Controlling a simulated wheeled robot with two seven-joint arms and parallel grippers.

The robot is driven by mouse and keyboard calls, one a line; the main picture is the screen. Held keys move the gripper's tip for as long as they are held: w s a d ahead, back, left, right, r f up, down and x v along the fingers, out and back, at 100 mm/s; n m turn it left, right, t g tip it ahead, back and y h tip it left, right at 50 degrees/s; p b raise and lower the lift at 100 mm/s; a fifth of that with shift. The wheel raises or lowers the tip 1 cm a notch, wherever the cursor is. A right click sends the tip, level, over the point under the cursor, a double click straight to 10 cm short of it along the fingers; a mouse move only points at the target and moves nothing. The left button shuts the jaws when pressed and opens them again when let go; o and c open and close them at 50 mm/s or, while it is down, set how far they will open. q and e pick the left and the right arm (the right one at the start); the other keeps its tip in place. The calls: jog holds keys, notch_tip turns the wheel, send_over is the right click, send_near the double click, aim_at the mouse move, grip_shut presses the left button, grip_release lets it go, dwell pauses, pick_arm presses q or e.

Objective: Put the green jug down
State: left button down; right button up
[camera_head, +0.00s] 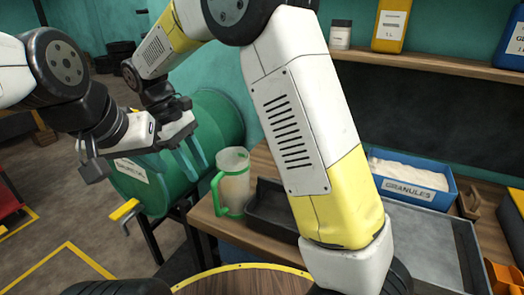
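The green jug (236,184) is a clear, pale jug with a green rim and a green handle on its left side. It stands upright on the left part of the wooden table, and neither gripper appears to hold it. My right gripper (192,160) hangs to the left of the jug, in front of the green drum. Its two fingers point down and look apart, with nothing visible between them. My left gripper (95,166) is further left, close to the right wrist. Its fingers overlap with dark parts, so its opening is unclear.
A black tray (270,212) sits right of the jug, partly behind my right arm. A blue granules bin (412,192) and a grey tray (425,240) are further right. A green drum (150,190) lies left of the table (208,215). A shelf (430,64) with containers runs above.

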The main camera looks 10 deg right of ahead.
jog(key=s+d+r+m+t+y, duration=0.1)
jog(key=s+d+r+m+y, duration=0.2)
jog(key=d, duration=0.5)
jog(key=s+d+r+m+t+y, duration=0.1)
jog(key=d+r+m+t+y, duration=0.15)
jog(key=d+r, duration=0.4)
jog(key=s+d+m+t, duration=0.4)
jog(key=s+d+m, duration=0.3)
jog(key=s+d, duration=0.1)
jog(key=shift+s+d+y, duration=0.2)
jog(key=shift+d+y, duration=0.15)
jog(key=shift+d, duration=0.2)
jog(key=shift+t, duration=0.25)
